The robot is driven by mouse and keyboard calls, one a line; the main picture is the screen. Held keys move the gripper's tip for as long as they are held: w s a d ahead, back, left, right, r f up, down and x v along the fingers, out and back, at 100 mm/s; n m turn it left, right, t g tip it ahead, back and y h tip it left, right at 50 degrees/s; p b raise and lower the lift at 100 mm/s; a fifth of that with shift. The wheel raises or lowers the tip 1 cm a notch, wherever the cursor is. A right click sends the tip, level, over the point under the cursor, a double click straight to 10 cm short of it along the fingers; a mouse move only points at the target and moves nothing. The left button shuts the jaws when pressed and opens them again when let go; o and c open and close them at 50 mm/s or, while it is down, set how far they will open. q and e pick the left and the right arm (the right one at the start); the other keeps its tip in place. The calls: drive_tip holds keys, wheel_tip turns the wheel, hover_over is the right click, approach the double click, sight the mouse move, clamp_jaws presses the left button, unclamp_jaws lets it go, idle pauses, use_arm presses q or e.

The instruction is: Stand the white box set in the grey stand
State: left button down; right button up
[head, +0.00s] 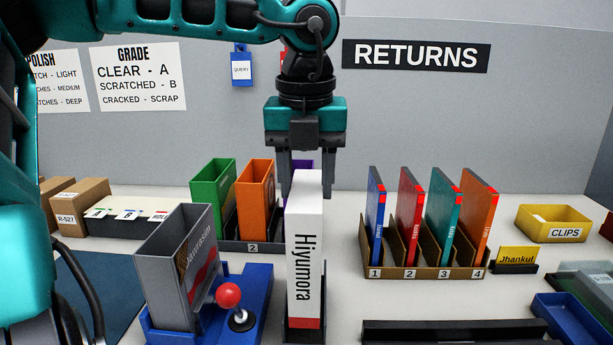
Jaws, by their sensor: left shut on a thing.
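The white box set (305,245), marked "Hiyumora" with a red band at its foot, is upright in the front middle. My left gripper (308,180) comes down from above and is shut on the top part of the box. The box hides part of the fingers. A dark grey stand (306,337) shows at the foot of the box, cut by the lower picture edge. I cannot tell whether the box rests fully in it. My right gripper is not in view.
Left of the box, a grey open case (168,275) sits in a blue base with a red-knobbed lever (229,296). Behind are green (212,190) and orange (256,200) cases. Right is a numbered rack (425,272) with several slim cases; a yellow CLIPS bin (553,222) stands farther right.

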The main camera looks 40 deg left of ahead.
use_arm(q)
drive_tip(key=shift+f+b, duration=1.4)
drive_tip(key=shift+f, duration=0.2)
drive_tip(key=shift+f+b, duration=1)
drive_tip(key=shift+f, duration=0.1)
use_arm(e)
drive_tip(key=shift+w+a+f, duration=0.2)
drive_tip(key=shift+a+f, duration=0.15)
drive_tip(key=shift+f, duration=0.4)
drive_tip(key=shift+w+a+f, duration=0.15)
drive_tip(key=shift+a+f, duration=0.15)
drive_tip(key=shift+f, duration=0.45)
use_arm(q)
drive_tip(key=shift+c, duration=0.2)
unclamp_jaws()
drive_tip(key=shift+r, duration=0.1)
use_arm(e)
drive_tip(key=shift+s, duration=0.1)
use_arm(q)
drive_tip(key=shift+r+p, duration=2.95)
drive_tip(key=shift+r, duration=1)
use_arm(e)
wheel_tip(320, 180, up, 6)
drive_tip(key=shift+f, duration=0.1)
